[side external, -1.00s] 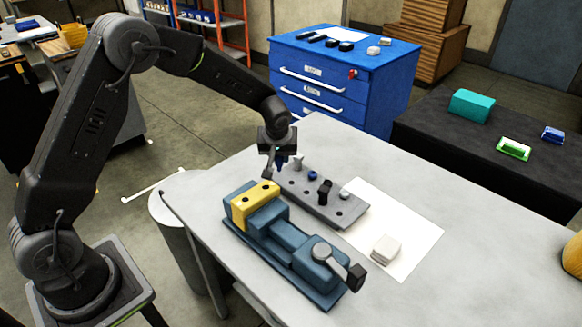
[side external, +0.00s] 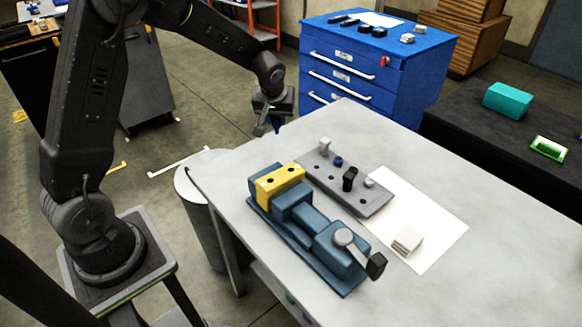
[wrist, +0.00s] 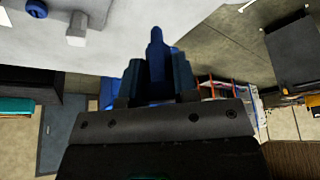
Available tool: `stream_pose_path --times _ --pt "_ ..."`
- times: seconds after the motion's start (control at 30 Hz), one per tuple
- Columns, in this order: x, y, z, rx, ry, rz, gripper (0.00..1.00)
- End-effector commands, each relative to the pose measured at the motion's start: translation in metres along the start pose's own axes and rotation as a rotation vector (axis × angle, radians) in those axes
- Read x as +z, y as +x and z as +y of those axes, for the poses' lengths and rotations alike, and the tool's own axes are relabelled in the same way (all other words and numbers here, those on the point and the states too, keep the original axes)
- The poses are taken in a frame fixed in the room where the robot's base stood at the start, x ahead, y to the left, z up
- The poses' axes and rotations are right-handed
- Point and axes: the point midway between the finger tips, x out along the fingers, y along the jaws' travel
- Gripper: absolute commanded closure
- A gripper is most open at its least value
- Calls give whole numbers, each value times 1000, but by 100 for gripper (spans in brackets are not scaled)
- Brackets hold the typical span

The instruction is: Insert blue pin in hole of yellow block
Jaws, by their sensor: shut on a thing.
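The yellow block (side external: 279,185) is clamped in a blue vise (side external: 318,252) on the table, with dark holes in its top face. My gripper (side external: 270,127) is raised beyond the table's far left edge, above and behind the yellow block and apart from it. It is shut on a blue pin (side external: 277,124). In the wrist view the blue pin (wrist: 156,48) stands out between my gripper's two dark fingers (wrist: 157,80), its narrow tip pointing away from the jaws. The yellow block is not in the wrist view.
A grey pin plate (side external: 340,190) beside the vise holds another blue pin (side external: 338,161), a black pin (side external: 349,178) and light grey pins. A white sheet (side external: 425,220) with a small grey stack (side external: 407,241) lies to the right. The vise handle (side external: 376,265) sticks out in front.

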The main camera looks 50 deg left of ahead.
Motion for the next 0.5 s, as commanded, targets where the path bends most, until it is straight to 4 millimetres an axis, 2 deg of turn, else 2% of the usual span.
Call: stream_pose_path --times 0.13,0.23,0.37,0.5 --pt "0 -1 1 1 0 1 97" --pt "7 -10 8 3 3 1 97" --pt "29 -36 25 6 8 -1 97" --pt "59 -70 42 6 9 -1 97"
